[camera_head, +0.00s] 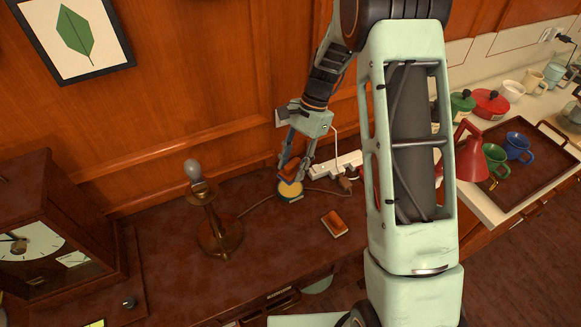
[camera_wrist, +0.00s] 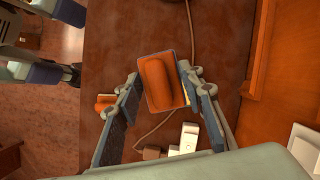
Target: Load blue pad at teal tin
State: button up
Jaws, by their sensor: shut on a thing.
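My gripper (camera_head: 298,172) is shut on the blue pad, a block with an orange-brown grip and a thin blue edge. The pad (camera_head: 288,172) is between the fingers in the head view; its grip (camera_wrist: 155,83) faces the camera in the wrist view. Just below it on the desk is a small round tin (camera_head: 290,193) with a yellow face and a darker teal-looking rim. The pad partly covers the tin in the head view, and I cannot tell whether they touch. In the wrist view the tin is almost all hidden behind the pad.
A similar orange-brown block with a pale base (camera_head: 335,225) lies on the desk (camera_head: 265,268) to the right. A brass lamp (camera_head: 218,232) stands left, its cord running near the tin. A white power strip (camera_head: 338,163) lies behind. A clock (camera_head: 40,235) is far left.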

jog(key=w+a+f+m+t+y, duration=0.1)
jog(key=w+a+f+m+t, duration=0.25)
jog(key=m, duration=0.55)
jog(key=m+t+h+b, duration=0.2)
jog(key=m+t+h, duration=0.15)
jog(key=m, duration=1.05)
send_over(291, 188)
notch_tip(291, 188, down, 3)
jog(key=shift+a+f+y, duration=0.1)
jog(key=shift+y, duration=0.35)
jog(key=shift+n, duration=0.3)
notch_tip(291, 188, down, 5)
jog(key=b, duration=0.5)
jog(key=shift+f, duration=0.2)
jog(key=shift+f+b, duration=0.5)
jog(key=shift+b, duration=0.1)
notch_tip(291, 188, up, 7)
jog(key=p, duration=0.7)
